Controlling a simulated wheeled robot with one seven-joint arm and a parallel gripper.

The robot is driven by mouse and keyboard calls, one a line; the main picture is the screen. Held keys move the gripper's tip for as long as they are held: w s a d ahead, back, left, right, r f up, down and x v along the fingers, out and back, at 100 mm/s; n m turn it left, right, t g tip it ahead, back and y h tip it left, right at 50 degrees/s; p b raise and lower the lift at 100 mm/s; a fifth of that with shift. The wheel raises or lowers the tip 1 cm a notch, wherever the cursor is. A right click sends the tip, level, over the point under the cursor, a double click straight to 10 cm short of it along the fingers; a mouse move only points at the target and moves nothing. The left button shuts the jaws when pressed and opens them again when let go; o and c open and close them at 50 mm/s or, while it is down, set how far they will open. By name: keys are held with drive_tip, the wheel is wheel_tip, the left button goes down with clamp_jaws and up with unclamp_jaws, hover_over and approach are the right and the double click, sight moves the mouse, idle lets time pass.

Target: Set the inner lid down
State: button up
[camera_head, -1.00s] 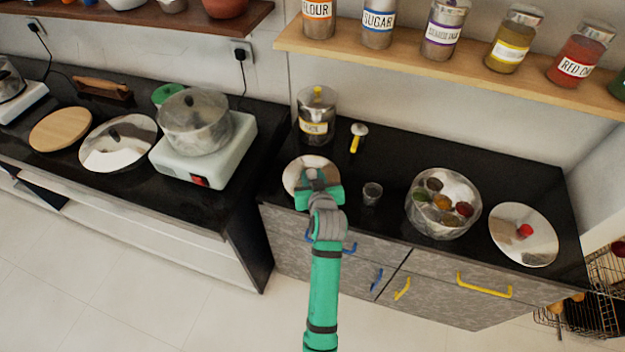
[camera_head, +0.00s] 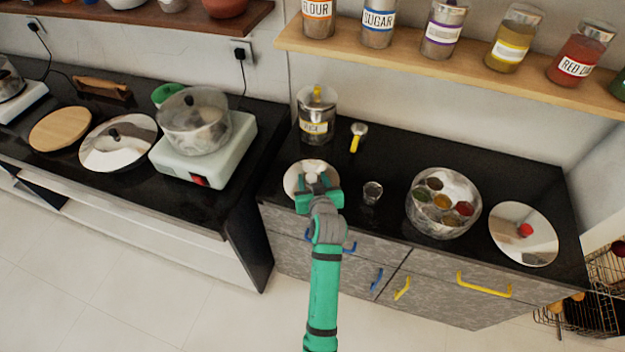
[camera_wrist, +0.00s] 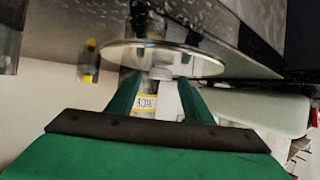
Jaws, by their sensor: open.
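The inner lid (camera_head: 295,179), a round shiny metal disc, is on the black counter at the left of the right-hand counter section. Its small pale knob shows just beyond my gripper. My gripper (camera_head: 319,184) is open at the lid's near right side and hides part of it. In the wrist view the lid's rim (camera_wrist: 120,55) lies close to the counter, seen edge-on. My gripper (camera_wrist: 160,88) has one green finger on each side of the knob (camera_wrist: 160,73), not clamped on it. Whether a finger touches the knob, I cannot tell.
A spice box (camera_head: 443,222) with several small bowls stands to the right. A red-knobbed lid (camera_head: 510,245) lies farther right. A small metal cup (camera_head: 372,192) stands beside my gripper. A labelled canister (camera_head: 316,128) and a yellow-handled scoop (camera_head: 357,138) are behind.

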drive_tip(key=v, duration=1.1)
drive_tip(key=shift+s+d, duration=0.1)
drive_tip(key=shift+s, duration=0.2)
drive_tip(key=s+f+m+t+h, duration=0.1)
drive_tip(key=s+f, duration=0.3)
drive_tip(key=s, duration=0.6)
drive_tip(key=s+f+m+h, duration=0.1)
drive_tip(key=s+f, duration=0.3)
drive_tip(key=s, duration=0.5)
drive_tip(key=s+a+r+t, duration=0.1)
drive_tip(key=s+r, duration=0.2)
drive_tip(key=s, duration=0.6)
drive_tip(key=s+r, duration=0.3)
drive_tip(key=s, duration=0.6)
drive_tip(key=shift+a+r+t, duration=0.2)
drive_tip(key=shift+a+t, duration=0.2)
